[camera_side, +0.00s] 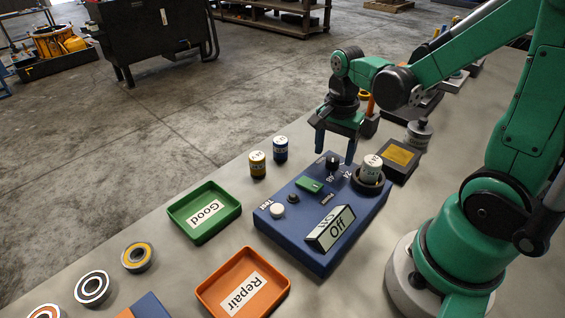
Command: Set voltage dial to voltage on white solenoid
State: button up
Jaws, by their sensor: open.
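The blue test box (310,244) sits on the grey bench in the side view. My gripper (335,152) is open and empty, fingers pointing down, over the far side of the box near the dial. I cannot tell whether a finger touches anything.
A yellow solenoid (257,164) and a blue solenoid (280,149) stand beyond the box. The box has a white button (278,210) and an "Off" display (331,227). A green "Good" tray (204,211) and orange "Repair" tray (243,284) lie left. Several bearing rings lie lower left.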

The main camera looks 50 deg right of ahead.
jog(key=shift+f, duration=0.7)
jog(key=shift+c, duration=0.2)
grip_shut()
jog(key=shift+n, duration=0.4)
jog(key=n, duration=0.5)
jog(key=shift+n, duration=0.4)
jog(key=n, duration=0.5)
jog(key=shift+n, duration=0.3)
